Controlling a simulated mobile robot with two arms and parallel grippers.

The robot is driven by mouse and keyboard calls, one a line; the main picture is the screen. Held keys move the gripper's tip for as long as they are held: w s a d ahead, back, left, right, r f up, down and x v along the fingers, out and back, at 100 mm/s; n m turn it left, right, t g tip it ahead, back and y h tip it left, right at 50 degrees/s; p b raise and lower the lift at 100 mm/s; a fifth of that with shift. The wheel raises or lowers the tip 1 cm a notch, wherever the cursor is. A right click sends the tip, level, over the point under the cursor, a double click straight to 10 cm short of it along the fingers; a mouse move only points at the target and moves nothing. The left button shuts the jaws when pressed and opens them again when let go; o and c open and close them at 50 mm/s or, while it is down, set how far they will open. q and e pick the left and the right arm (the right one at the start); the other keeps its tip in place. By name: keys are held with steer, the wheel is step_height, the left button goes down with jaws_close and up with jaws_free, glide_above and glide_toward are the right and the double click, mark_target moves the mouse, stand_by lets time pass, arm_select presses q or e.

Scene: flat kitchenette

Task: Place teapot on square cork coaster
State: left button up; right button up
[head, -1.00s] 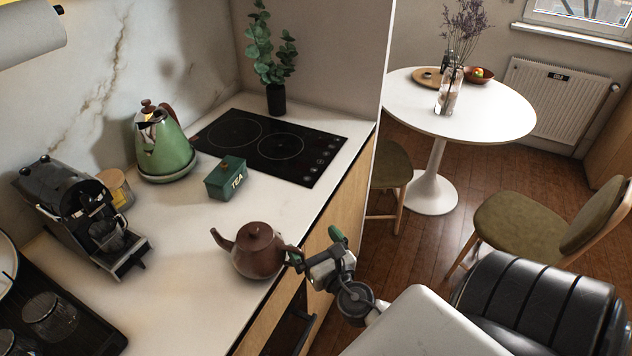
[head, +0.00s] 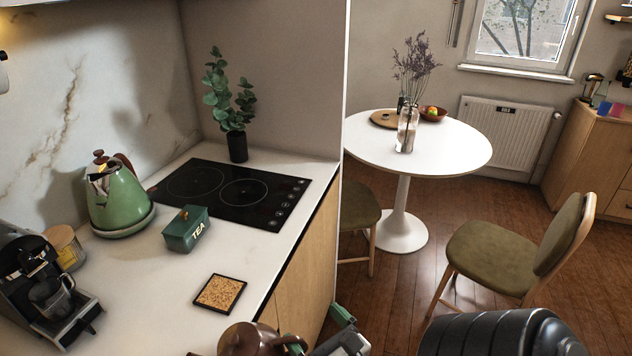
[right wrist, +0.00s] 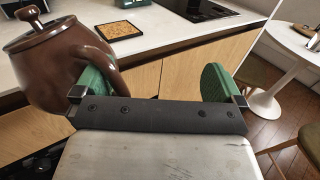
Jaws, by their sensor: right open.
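The brown teapot (head: 248,342) shows at the bottom edge of the head view, mostly cut off. In the right wrist view the teapot (right wrist: 45,62) fills the left side, in front of the counter edge; what supports it is unclear. The square cork coaster (head: 220,293), dark-rimmed and bare, lies on the counter beyond the teapot; it also shows in the right wrist view (right wrist: 122,29). My right gripper (head: 318,330) is open at the teapot's handle side. In the wrist view its left finger overlaps the handle and its right finger is clear (right wrist: 155,84). My left gripper is out of view.
The green tea box (head: 187,230), green kettle (head: 118,198) and coffee machine (head: 45,290) stand left of and behind the coaster. The black hob (head: 230,192) lies further back. Counter around the coaster (head: 165,290) is clear. A chair (head: 500,250) stands right.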

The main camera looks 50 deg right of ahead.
steer(key=shift+c, duration=0.2)
steer(key=shift+r, duration=0.1)
jaws_close()
steer(key=shift+w, duration=0.1)
stand_by(0.7)
